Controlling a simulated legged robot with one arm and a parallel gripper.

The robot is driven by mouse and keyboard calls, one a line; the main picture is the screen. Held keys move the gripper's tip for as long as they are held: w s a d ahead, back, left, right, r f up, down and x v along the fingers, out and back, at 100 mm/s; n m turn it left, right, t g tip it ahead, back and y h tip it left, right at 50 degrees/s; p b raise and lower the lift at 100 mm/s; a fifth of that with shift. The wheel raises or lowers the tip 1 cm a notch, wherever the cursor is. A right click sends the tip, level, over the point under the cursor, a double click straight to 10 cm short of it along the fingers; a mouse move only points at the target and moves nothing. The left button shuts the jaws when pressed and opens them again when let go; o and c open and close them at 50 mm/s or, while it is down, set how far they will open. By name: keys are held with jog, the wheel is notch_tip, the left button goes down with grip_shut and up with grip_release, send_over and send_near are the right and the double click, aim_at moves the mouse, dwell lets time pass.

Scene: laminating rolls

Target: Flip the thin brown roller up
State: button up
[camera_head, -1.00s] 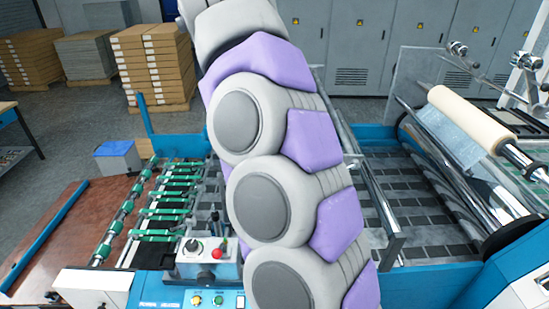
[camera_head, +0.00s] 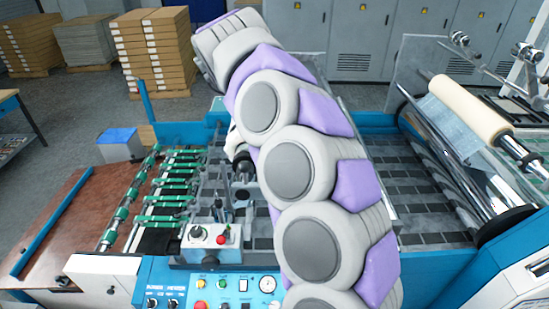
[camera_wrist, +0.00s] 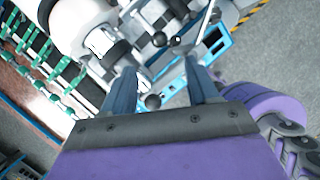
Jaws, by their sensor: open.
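No thin brown roller can be made out clearly; my arm covers the middle of the machine in the head view. A cream-tan roll (camera_head: 468,110) lies on a metal shaft at the right of the machine; I cannot tell whether it is the roller meant. My gripper (camera_wrist: 160,72) is open in the wrist view, its two dark blue-grey fingers apart. In the head view the fingers cannot be made out behind my arm.
Green-banded rollers (camera_head: 170,190) lie left of the arm. A control box (camera_head: 210,238) with a red button and a blue control panel (camera_head: 190,285) stand at the front. A chrome roller (camera_head: 455,165) is at right. Stacked boxes (camera_head: 160,50) and grey cabinets (camera_head: 370,50) stand behind.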

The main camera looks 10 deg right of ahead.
jog(key=x, duration=1)
jog(key=shift+a+f+p, duration=0.15)
jog(key=shift+f+p, duration=0.2)
jog(key=shift+f, duration=0.05)
jog(key=shift+w+d+f, duration=0.2)
jog(key=shift+d+f, duration=0.1)
jog(key=shift+f, duration=0.25)
jog(key=shift+c, duration=0.3)
grip_shut()
